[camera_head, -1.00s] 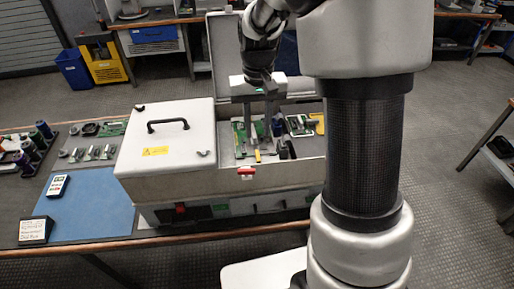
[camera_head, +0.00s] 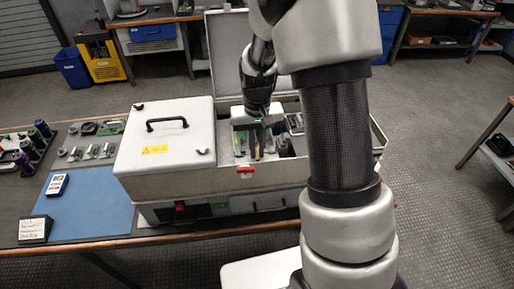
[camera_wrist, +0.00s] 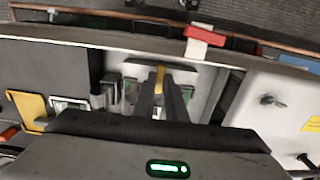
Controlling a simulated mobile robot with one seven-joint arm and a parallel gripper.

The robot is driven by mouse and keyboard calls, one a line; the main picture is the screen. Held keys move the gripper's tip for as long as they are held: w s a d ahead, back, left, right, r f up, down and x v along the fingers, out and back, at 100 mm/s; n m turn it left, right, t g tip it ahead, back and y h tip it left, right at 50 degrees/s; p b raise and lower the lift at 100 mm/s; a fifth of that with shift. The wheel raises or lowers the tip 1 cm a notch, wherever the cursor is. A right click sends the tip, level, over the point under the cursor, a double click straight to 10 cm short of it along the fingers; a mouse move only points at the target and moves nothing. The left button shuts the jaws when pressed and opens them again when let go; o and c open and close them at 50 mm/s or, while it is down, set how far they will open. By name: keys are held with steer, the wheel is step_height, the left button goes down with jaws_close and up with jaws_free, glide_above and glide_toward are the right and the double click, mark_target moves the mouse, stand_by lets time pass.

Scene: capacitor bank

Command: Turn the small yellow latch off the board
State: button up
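The small yellow latch (camera_wrist: 160,76) shows in the wrist view at the ends of my gripper's two dark fingers, about in line with the gap between them. In the head view a small bit of yellow, likely the latch (camera_head: 257,154), shows low beside the fingers. My gripper (camera_wrist: 160,82) points down into the open bay of the grey cabinet (camera_head: 215,180). Its fingers are close together. I cannot tell whether they touch the latch or stand just apart from it. The board (camera_wrist: 131,92) lies under the fingers and is mostly hidden by them.
A red clip (camera_head: 245,170) sits on the cabinet's front rim. The closed lid with a black handle (camera_head: 168,125) is left of the bay; a raised lid (camera_head: 226,55) stands behind. A blue mat (camera_head: 90,205) lies on the bench at left.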

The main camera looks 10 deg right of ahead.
jaws_close()
steer(key=n+b, duration=0.1)
steer(key=n, duration=0.3)
steer(key=shift+n, duration=0.3)
steer(key=n, duration=0.9)
steer(key=shift+r+n+p, duration=0.1)
steer(key=shift+n+p, duration=0.2)
steer(key=shift+n, duration=0.1)
steer(key=shift+n+p, duration=0.55)
steer(key=shift+n, duration=1.15)
